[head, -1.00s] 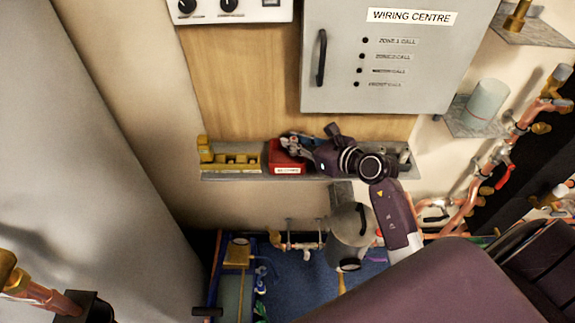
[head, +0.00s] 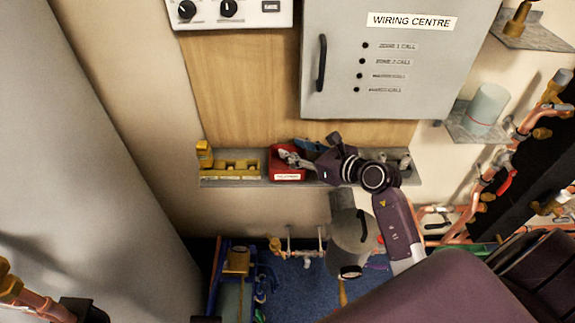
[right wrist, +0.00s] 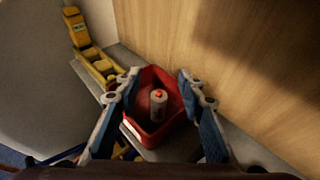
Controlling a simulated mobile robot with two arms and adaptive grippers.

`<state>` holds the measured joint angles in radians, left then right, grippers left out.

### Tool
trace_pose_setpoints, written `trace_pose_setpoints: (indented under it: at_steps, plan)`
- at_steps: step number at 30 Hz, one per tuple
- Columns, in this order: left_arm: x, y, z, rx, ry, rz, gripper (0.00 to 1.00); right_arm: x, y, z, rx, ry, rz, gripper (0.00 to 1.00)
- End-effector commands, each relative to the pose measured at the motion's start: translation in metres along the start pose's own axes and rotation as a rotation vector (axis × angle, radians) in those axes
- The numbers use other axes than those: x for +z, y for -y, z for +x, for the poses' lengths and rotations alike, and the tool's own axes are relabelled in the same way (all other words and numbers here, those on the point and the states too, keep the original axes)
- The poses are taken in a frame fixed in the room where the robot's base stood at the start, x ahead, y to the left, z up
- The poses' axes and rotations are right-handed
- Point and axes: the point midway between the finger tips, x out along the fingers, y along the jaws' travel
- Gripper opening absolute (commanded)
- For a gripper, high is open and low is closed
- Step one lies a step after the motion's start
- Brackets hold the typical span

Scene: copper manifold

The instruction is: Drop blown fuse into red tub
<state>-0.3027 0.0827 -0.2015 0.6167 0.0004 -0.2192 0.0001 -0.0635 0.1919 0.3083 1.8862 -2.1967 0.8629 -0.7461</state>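The red tub (head: 285,172) stands on the grey wall shelf, a pale label on its front. In the right wrist view, the red tub (right wrist: 178,118) lies between the two blue-padded fingers of my right gripper (right wrist: 157,88). A pale cylinder with a red tip, which looks like the blown fuse (right wrist: 158,106), is inside the tub's outline, apart from both fingers. My right gripper (head: 300,153) is open at the tub, reaching in from the right. In the head view the fuse cannot be made out. My left gripper is not in view.
A yellow fuse holder (head: 230,167) sits on the shelf left of the tub. The wiring centre cabinet (head: 385,75) hangs above, with a wooden board behind the shelf. Copper pipes (head: 500,160) run down the right side. A grey canister (head: 352,235) is below the shelf.

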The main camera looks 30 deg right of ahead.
Motion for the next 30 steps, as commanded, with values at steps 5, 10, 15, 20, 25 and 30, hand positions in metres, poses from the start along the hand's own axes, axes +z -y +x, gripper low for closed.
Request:
trace_pose_setpoints:
  at_steps: [5,10,15,20,25,30]
  plan:
    - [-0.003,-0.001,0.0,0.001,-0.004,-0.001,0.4,-0.002,0.0,-0.03,-0.001,-0.004,-0.004,0.36]
    - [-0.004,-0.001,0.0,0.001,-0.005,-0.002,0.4,-0.002,0.0,-0.065,-0.001,-0.005,-0.003,0.36]
    - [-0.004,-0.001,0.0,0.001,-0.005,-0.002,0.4,-0.001,0.0,-0.093,0.0,-0.003,-0.002,0.36]
    - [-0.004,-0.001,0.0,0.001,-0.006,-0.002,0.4,-0.001,0.0,-0.109,0.0,-0.002,-0.001,0.36]
    - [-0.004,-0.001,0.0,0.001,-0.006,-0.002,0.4,0.0,0.0,-0.114,0.001,-0.001,0.0,0.36]
    - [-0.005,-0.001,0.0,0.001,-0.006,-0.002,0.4,0.0,0.0,-0.114,0.001,0.0,0.0,0.36]
